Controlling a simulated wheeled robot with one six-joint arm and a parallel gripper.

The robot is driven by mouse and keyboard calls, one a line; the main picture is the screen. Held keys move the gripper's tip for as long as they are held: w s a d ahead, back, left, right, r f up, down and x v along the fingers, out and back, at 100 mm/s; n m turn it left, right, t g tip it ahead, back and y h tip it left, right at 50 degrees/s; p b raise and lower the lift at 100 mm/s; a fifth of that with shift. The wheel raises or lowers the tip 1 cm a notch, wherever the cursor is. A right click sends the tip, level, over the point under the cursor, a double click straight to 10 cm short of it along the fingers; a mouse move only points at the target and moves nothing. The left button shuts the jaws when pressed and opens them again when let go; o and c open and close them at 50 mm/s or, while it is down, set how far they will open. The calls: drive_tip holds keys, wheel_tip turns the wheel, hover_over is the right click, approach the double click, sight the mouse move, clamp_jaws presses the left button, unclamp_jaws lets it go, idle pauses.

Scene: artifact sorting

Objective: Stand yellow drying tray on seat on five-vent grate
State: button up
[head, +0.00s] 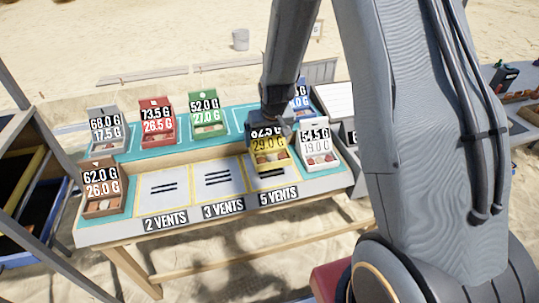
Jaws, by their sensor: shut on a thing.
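The yellow drying tray (285,156) carries small pieces and a label with 29.0 G as its lower line. My gripper (273,131) is at its back edge and shut on it; the fingers are mostly hidden by the tray and my wrist. The tray is over the back part of the seat marked 5 VENTS (276,184), whose front part with dark vent slots shows below it. I cannot tell whether the tray touches the seat.
The 3 VENTS (221,192) and 2 VENTS (163,203) seats are empty. A white tray (319,161) stands close right of the yellow one. Brown (103,203), grey (107,146), red (160,134) and green (206,127) trays stand left and behind. A blue tray (300,103) is partly hidden behind my arm.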

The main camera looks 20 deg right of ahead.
sight(267, 150)
drive_tip(key=shift+f+p, duration=0.7)
drive_tip(key=shift+f, duration=2.15)
drive_tip(key=shift+f, duration=0.15)
drive_tip(key=o, duration=1)
